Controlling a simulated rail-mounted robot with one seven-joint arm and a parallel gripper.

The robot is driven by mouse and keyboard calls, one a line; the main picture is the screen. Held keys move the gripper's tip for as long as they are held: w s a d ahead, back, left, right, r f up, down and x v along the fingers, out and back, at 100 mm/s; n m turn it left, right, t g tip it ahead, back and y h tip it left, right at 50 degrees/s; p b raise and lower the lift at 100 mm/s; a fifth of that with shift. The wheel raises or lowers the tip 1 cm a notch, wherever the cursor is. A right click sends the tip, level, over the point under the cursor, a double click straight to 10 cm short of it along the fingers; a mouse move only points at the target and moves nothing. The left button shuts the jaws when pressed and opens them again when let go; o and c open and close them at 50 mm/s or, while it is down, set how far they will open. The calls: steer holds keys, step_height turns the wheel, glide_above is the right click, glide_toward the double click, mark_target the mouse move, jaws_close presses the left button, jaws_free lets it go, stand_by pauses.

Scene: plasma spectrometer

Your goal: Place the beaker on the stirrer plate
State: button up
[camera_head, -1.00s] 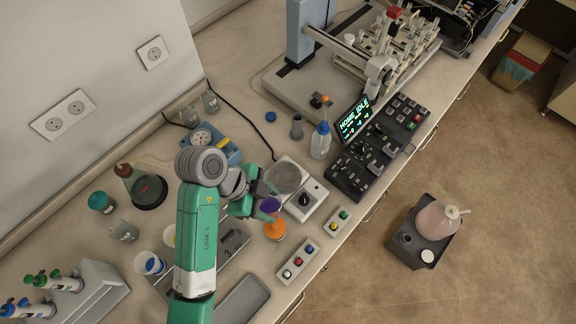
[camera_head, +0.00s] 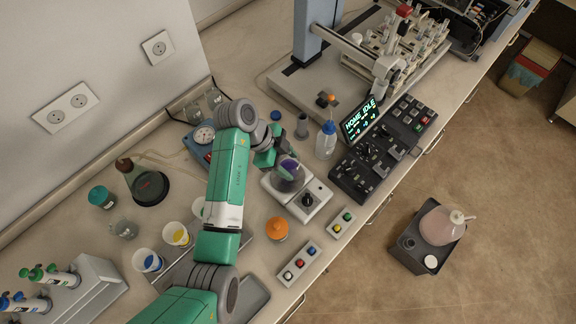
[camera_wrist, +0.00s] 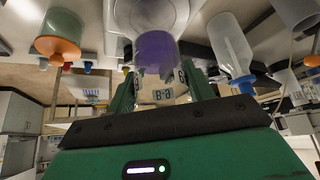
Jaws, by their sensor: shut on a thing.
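The beaker (camera_head: 287,169), clear with purple contents, is held in my gripper (camera_head: 277,158) over the round top of the stirrer plate. In the wrist view the beaker (camera_wrist: 156,52) sits between the two green fingers of my gripper (camera_wrist: 163,78), which is shut on it. The stirrer plate (camera_head: 304,205) is a pale box with a dark knob at its front right. The beaker and gripper hide much of its round top. I cannot tell whether the beaker's base touches the plate.
Button boxes (camera_head: 299,263) lie toward the bench edge. A wash bottle (camera_head: 326,141) and the dark control panel (camera_head: 376,160) stand to the right. A blue gauge device (camera_head: 202,140) is at the back left.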

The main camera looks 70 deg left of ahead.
mark_target(288, 167)
steer(key=shift+w+a+f, duration=0.1)
steer(key=shift+f, duration=1.65)
steer(key=shift+f, duration=0.1)
steer(key=shift+f, duration=0.15)
steer(key=o, duration=1.1)
steer(key=shift+o, duration=0.2)
steer(key=p+v, duration=0.1)
steer(key=v, duration=1.1)
steer(key=shift+r+p, duration=0.25)
steer(key=shift+p, duration=0.05)
